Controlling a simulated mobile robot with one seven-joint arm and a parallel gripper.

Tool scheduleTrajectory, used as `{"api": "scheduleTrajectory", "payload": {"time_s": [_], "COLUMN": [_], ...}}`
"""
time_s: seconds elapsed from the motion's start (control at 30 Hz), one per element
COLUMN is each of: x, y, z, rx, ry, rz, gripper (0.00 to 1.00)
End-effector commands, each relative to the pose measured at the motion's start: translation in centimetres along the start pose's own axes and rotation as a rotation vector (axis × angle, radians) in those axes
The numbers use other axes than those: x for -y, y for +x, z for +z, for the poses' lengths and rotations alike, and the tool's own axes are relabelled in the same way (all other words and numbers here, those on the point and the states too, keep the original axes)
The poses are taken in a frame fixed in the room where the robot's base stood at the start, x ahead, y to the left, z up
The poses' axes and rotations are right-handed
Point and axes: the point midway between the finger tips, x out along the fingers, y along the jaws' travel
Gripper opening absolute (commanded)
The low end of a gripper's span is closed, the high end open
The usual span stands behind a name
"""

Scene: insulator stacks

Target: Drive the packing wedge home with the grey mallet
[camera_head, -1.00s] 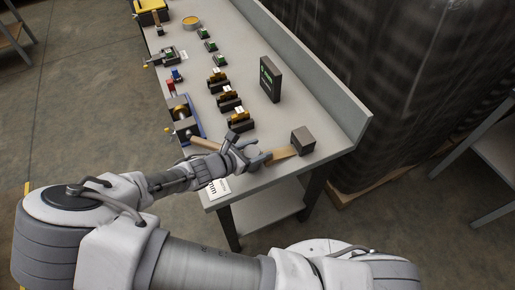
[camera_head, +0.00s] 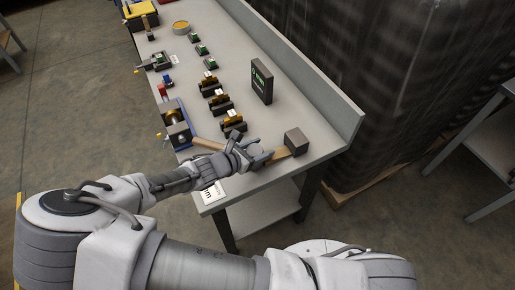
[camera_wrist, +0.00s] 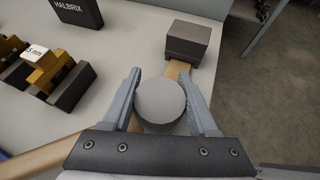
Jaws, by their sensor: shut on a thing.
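My gripper (camera_head: 258,156) is low over the near end of the bench. It is shut on the grey mallet, whose round grey head (camera_wrist: 160,101) shows between the two fingers in the wrist view. The mallet's wooden handle (camera_head: 208,144) sticks out to the left of my gripper. The packing wedge (camera_head: 281,153) is a tan wooden strip, lying just right of my fingers and reaching to a dark grey block (camera_head: 297,142). In the wrist view the wedge (camera_wrist: 178,70) shows beyond the mallet head, which hides its near part. I cannot tell whether head and wedge touch.
Several brown-and-black insulator stacks (camera_head: 220,102) stand left of a dark upright sign (camera_head: 262,82). A blue-based fixture (camera_head: 176,124) is at the bench's left edge. A white label card (camera_head: 211,192) lies near the front corner. A raised lip (camera_head: 330,95) runs along the right side.

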Motion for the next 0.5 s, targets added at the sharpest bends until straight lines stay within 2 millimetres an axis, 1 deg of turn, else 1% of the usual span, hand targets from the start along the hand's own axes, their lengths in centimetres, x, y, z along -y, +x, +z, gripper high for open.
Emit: {"api": "scheduleTrajectory", "payload": {"time_s": [0.5], "x": [0.5], "y": [1.4], "z": [0.8], "rx": [0.002], "ry": [0.001], "rz": [-0.001], "gripper": [0.0]}}
